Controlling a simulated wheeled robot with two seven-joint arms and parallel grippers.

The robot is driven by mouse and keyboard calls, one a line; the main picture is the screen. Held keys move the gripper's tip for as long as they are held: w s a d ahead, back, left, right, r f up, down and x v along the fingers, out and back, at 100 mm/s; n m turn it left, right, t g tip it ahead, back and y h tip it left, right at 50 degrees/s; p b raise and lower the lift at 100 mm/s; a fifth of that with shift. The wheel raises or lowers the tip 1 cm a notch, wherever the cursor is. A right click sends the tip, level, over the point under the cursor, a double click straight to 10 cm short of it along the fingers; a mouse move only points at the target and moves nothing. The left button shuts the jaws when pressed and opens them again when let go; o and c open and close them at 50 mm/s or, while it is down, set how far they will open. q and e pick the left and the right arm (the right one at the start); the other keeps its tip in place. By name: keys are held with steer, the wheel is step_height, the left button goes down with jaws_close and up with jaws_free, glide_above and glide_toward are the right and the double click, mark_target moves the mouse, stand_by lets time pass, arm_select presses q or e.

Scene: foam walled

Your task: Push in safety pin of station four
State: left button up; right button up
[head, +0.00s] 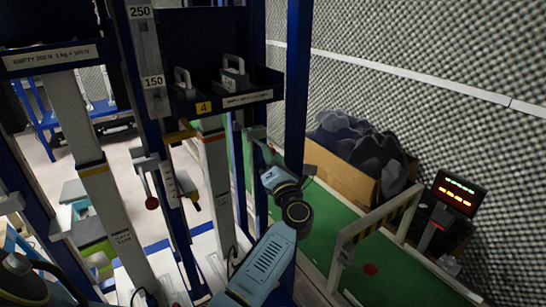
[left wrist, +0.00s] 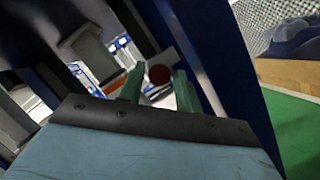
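Station four bears a yellow label "4" (head: 203,107) on the dark tray in the upper middle of the head view. My left gripper (head: 268,154) is raised beside the blue frame posts, just right of that station. A small red knob (head: 272,149) shows at its fingertips. In the left wrist view, the round red knob (left wrist: 160,74) appears between the tips of the two green fingers (left wrist: 158,88). The fingers are apart, with gaps beside the knob; I cannot tell whether either touches it. The pin's shaft is hidden. My right gripper is not in view.
Another red knob (head: 152,203) hangs on the post left of station four. A third (head: 370,269) is on the low barrier at right. Blue posts (head: 298,80) stand close to my left arm. A box of dark foam (head: 345,175) and a lit display (head: 456,196) are at right.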

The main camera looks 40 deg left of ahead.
arm_select(q)
steer(key=v, duration=1.3)
steer(key=shift+b, duration=0.35)
